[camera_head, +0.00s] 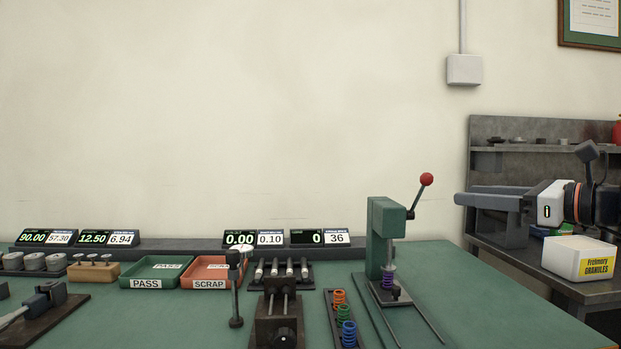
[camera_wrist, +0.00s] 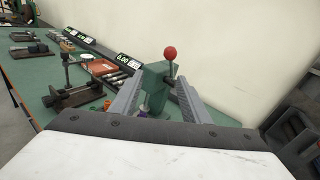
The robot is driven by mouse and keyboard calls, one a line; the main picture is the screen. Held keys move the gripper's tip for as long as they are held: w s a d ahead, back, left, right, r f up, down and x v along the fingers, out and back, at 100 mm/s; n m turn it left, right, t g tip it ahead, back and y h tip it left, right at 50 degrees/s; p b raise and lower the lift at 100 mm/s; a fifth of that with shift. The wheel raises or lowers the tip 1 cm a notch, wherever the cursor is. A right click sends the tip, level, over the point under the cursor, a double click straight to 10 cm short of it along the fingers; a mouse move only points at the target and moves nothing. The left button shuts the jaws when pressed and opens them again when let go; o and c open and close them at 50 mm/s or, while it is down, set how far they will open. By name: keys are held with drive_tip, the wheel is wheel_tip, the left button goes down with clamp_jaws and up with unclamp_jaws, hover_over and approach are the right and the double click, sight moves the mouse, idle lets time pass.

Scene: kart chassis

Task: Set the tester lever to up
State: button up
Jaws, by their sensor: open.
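The tester (camera_head: 382,235) is a green upright press on the right part of the green bench. Its lever (camera_head: 417,195) has a red ball knob (camera_head: 426,179) and slants up to the right. A purple spring (camera_head: 388,280) sits under its plunger. My gripper (camera_head: 490,196) is at the right, level with the upper part of the tester and apart from the lever. In the wrist view the gripper (camera_wrist: 165,95) is open, and the tester (camera_wrist: 155,80) and red knob (camera_wrist: 170,52) show between and beyond its fingers. The gap between the fingers looks empty.
A rack of coloured springs (camera_head: 345,318) and a clamp fixture (camera_head: 277,318) stand left of the tester. Green PASS (camera_head: 130,272) and red SCRAP (camera_head: 240,262) trays lie further left. A granules box (camera_head: 578,258) stands on the side table. The bench right of the tester is clear.

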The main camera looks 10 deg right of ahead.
wheel_tip(320, 180, up, 2)
drive_tip(key=d+m+t, duration=0.1)
drive_tip(key=d, duration=0.1)
hover_over(418, 198)
drive_tip(key=a, duration=0.2)
drive_tip(key=shift+s+d, duration=0.1)
idle(0.9)
clamp_jaws()
